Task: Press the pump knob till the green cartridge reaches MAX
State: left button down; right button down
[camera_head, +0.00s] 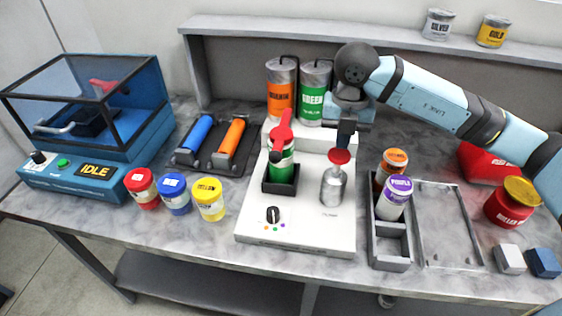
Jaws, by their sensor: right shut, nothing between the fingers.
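The red pump knob (339,156) tops a silver pump cylinder (333,186) on the right of the white dispensing machine (305,215). My right gripper (343,143) points down, shut and empty, directly over the knob; its tips touch or nearly touch it, I cannot tell which. The green cartridge (282,163) stands upright in a dark square holder (281,186) left of the pump. A red spout (281,137) covers its top. Its fill level and MAX mark are too small to read. My left gripper is out of view.
A dark rack (390,248) holding orange-capped and purple-capped bottles (395,197) stands close on the right.

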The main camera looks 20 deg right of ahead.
aim_at(340, 153)
jog(key=shift+f+b, duration=1.45)
jog(key=shift+f, duration=0.7)
jog(key=shift+r+p, duration=1.1)
jog(key=shift+r, duration=1.15)
jog(key=shift+r, duration=0.15)
notch_tip(340, 153, up, 6)
jog(key=p, duration=0.3)
jog(key=shift+f, duration=0.2)
